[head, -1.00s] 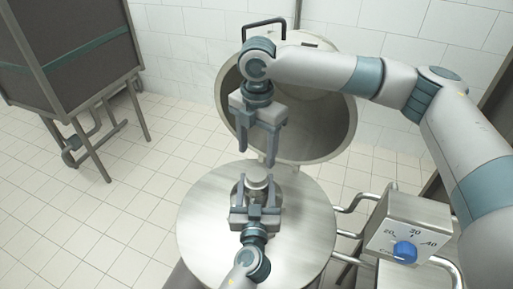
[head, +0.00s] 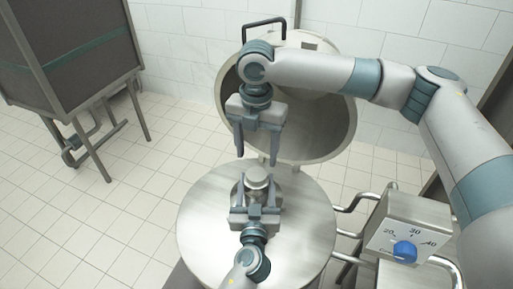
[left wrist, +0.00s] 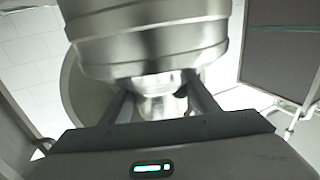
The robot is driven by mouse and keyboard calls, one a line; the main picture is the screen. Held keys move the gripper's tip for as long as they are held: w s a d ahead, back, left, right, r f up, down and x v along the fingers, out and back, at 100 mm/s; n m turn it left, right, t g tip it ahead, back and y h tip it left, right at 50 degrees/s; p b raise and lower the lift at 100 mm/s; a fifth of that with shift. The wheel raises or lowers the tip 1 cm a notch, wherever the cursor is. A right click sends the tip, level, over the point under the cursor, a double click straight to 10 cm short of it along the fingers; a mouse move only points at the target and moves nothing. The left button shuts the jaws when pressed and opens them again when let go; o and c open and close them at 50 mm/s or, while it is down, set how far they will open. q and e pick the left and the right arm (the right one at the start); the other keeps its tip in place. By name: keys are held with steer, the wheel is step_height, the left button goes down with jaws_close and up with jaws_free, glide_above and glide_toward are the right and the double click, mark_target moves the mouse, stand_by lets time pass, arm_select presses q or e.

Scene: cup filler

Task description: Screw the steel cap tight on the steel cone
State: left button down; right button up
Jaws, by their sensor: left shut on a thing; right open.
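The steel cone (head: 240,188) stands on the round steel table; much of it is hidden behind my left gripper in the head view. The steel cap (head: 257,175) is the pale round piece at its top; whether it is tight cannot be told. My left gripper (head: 256,200) is shut on the cone, with a finger on each side. In the left wrist view, the cone's wide steel body (left wrist: 150,45) fills the top and a narrower steel part shows between the fingers. My right gripper (head: 256,162) is open and points down, its fingertips just above and behind the cap.
The round steel table (head: 205,235) is otherwise bare. Behind it is an open round steel vessel (head: 335,140). At right stand steel pipes and a control box (head: 408,222) with a blue knob. A dark cabinet (head: 70,50) on legs stands at far left.

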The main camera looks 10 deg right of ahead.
mark_target(257, 174)
arm_select(q)
steer(key=shift+s+f, duration=0.1)
steer(key=shift+f, duration=0.35)
arm_select(e)
steer(key=shift+f, duration=3.55)
steer(key=c, duration=1.1)
arm_select(q)
steer(key=shift+a, duration=0.1)
arm_select(e)
steer(key=shift+o, duration=0.2)
steer(key=m, duration=0.4)
steer(key=shift+m, duration=0.4)
steer(key=m, duration=0.9)
steer(key=shift+f, duration=0.1)
steer(key=m, duration=0.4)
steer(key=shift+m, duration=0.4)
steer(key=o, duration=1.2)
